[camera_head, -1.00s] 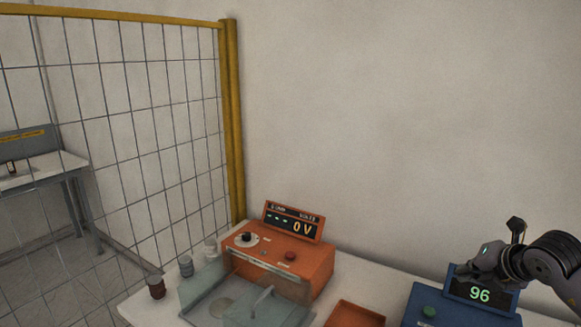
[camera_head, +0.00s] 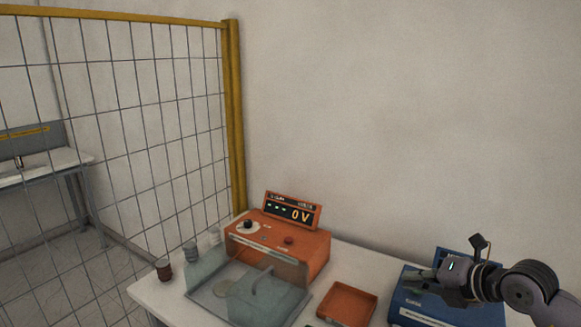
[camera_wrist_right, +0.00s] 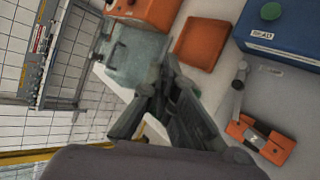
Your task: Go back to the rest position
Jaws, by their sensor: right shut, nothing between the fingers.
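My right gripper (camera_head: 424,281) comes in from the right in the head view, in front of the blue device (camera_head: 412,307). Its fingers are shut and empty. In the right wrist view the gripper (camera_wrist_right: 158,85) shows over the table, blurred, with the clear-covered box and the blue device (camera_wrist_right: 285,35) beyond it. My left gripper is out of view.
An orange tester (camera_head: 305,246) reading 0 V stands at the back, with a clear-covered box (camera_head: 262,290) before it. An orange tray (camera_head: 347,303) lies between tester and blue device. Small jars (camera_head: 164,269) stand at the left edge, near a mesh fence (camera_head: 150,120).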

